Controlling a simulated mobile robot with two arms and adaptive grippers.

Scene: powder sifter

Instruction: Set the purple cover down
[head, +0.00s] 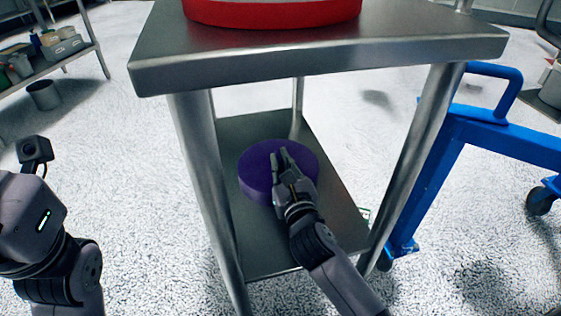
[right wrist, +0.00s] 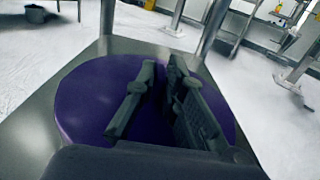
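The purple cover (head: 258,178) is a thick round disc. It lies flat on the lower shelf (head: 262,250) of the metal table, and it fills much of the right wrist view (right wrist: 85,105). My right gripper (head: 281,158) is over the top of the cover. Its two fingers are apart, with purple showing between them in the right wrist view (right wrist: 162,66), and nothing is seen between them. Whether the fingers touch the cover's top I cannot tell. My left arm is at the left edge of the head view; its fingers do not show.
The table's upper top (head: 320,52) hangs above the shelf and carries a red round object (head: 272,12). Metal legs (head: 205,180) stand around the shelf. A blue wheeled frame (head: 445,165) is at the right. A grey bin (head: 44,95) stands at the far left.

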